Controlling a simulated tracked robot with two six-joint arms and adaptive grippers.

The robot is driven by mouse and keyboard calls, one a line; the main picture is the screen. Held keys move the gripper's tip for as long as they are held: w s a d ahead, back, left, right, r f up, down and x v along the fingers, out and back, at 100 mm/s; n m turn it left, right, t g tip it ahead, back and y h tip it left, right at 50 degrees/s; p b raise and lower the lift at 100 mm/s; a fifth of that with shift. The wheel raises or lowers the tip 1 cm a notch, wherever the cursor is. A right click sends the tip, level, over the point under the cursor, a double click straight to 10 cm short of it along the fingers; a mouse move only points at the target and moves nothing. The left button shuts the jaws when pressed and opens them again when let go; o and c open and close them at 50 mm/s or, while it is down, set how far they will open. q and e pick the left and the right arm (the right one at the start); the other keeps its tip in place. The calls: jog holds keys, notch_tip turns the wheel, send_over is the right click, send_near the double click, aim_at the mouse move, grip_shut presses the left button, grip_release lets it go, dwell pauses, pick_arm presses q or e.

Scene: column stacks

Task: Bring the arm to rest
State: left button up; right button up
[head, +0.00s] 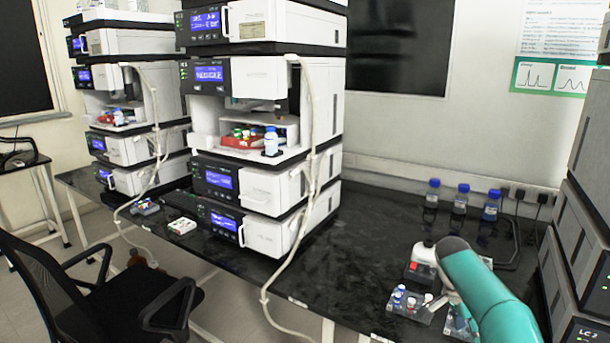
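My teal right arm (487,292) comes in from the bottom right over the black bench (365,235), with a dark grey joint cap at its bend. Its gripper does not show clearly and seems hidden behind the arm. My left arm and gripper are not in view. Beside the arm, a small clear rack (411,312) holds several vials with blue, red and white caps. A small white device with a red patch (422,267) stands just behind the rack, close to the arm.
Two tall instrument stacks stand left; the nearer one (262,190) has an open bay with vials. Three blue-capped bottles (460,201) stand at the bench's back. A grey stack (580,262) rises at the right edge. A black chair (95,295) is front left. The bench middle is clear.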

jog(key=s+a+f+n+g+y, duration=0.1)
jog(key=s+a+f+n+y, duration=0.2)
jog(key=s+a+f, duration=0.65)
jog(key=s+a+f+n+g+y, duration=0.25)
jog(key=s+a+f, duration=0.35)
jog(key=f, duration=0.6)
jog(key=s+a+f+n+t+y, duration=0.1)
jog(key=s+a+n, duration=0.3)
jog(key=s, duration=0.5)
jog(key=s+a+f+n+t+y+p, duration=0.1)
jog(key=s+a+f+n+t, duration=0.1)
jog(key=s+a, duration=0.4)
jog(key=s+n+t, duration=0.1)
jog(key=s, duration=0.1)
jog(key=shift+s+f+n+y, duration=0.25)
jog(key=shift+s+n+y, duration=0.1)
jog(key=shift+t, duration=0.25)
jog(key=shift+c, duration=0.4)
